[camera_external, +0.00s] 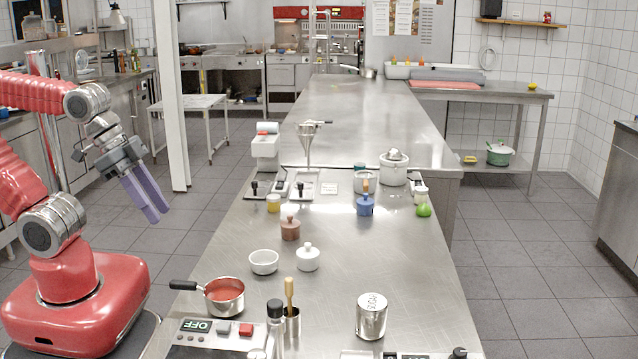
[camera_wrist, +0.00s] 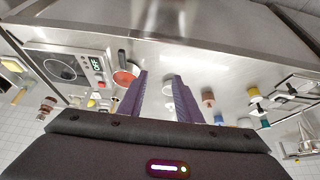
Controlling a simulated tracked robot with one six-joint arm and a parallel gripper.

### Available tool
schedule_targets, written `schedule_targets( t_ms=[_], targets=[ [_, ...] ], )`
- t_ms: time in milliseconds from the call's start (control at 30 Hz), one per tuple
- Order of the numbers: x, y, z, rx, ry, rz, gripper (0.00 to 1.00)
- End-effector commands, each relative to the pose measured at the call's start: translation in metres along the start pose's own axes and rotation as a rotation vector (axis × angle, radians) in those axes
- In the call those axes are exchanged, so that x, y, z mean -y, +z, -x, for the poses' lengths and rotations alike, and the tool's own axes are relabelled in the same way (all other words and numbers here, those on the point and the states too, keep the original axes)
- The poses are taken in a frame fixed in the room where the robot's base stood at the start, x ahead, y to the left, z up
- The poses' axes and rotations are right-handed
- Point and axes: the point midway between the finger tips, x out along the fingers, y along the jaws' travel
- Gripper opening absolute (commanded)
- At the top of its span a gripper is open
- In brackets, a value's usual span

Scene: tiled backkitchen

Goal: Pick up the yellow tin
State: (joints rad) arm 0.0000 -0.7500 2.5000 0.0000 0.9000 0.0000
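The yellow tin (camera_external: 273,203) is a small, short yellow cylinder. It stands upright on the steel counter, near the counter's left edge and behind a brown lidded pot (camera_external: 290,230). A small yellow thing in the wrist view (camera_wrist: 254,91), right of the fingers, looks like the same tin. My gripper (camera_external: 159,216) hangs in the air left of the counter, well apart from the tin, its purple fingers pointing down and to the right. In the wrist view my gripper (camera_wrist: 160,76) has a clear gap between its fingers and holds nothing.
A saucepan of red sauce (camera_external: 225,296), a white bowl (camera_external: 264,262) and a white lidded pot (camera_external: 307,257) stand nearer on the counter. A white device (camera_external: 265,150) stands behind the tin. A blue pot (camera_external: 365,205) stands to its right, with bare steel between.

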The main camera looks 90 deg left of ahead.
Motion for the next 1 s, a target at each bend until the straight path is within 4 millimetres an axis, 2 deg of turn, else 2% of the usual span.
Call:
schedule_targets(
  t_ms=[33,300,567,667,833,1000],
  targets=[
    [0.0,0.0,0.0,0.0,0.0,0.0,0.35],
    [0.0,0.0,0.0,0.0,0.0,0.0,0.53],
    [0.001,0.0,0.001,0.0,-0.002,0.004,0.53],
    [0.007,0.0,-0.002,0.009,-0.012,0.022,0.53],
    [0.024,0.005,-0.02,0.078,-0.038,0.077,0.53],
    [0.048,-0.008,-0.033,0.131,-0.065,0.144,0.53]
  ],
)
